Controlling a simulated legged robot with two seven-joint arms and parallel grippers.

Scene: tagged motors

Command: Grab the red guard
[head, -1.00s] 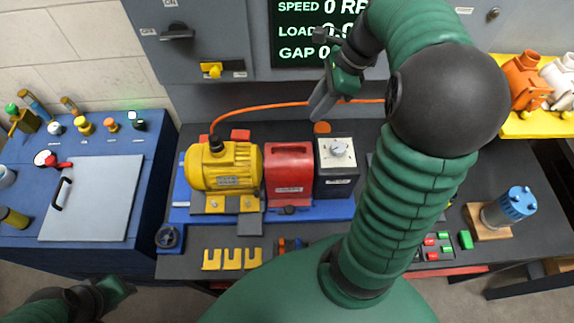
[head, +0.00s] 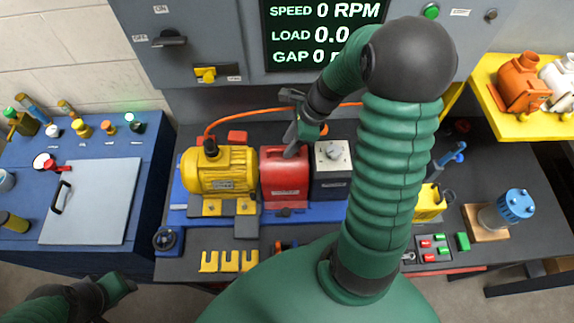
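The red guard (head: 285,182) is a red box with a slot-like handle at its top. It stands on the blue base between the yellow motor (head: 222,172) and a dark block with a pale top (head: 332,170). My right gripper (head: 291,150) points down at the guard's top, its grey finger overlapping the handle area; I cannot tell whether it touches. One finger mostly hides the other, so its opening is unclear. My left gripper (head: 124,287) is low at the left, far from the guard, its opening unclear.
An orange cable (head: 250,112) runs behind the motor and guard. Yellow shims (head: 229,261) lie in front. A blue bench (head: 150,170) with a grey plate (head: 92,200) is at left. A blue-capped canister (head: 513,208) stands at right. My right arm hides part of the table.

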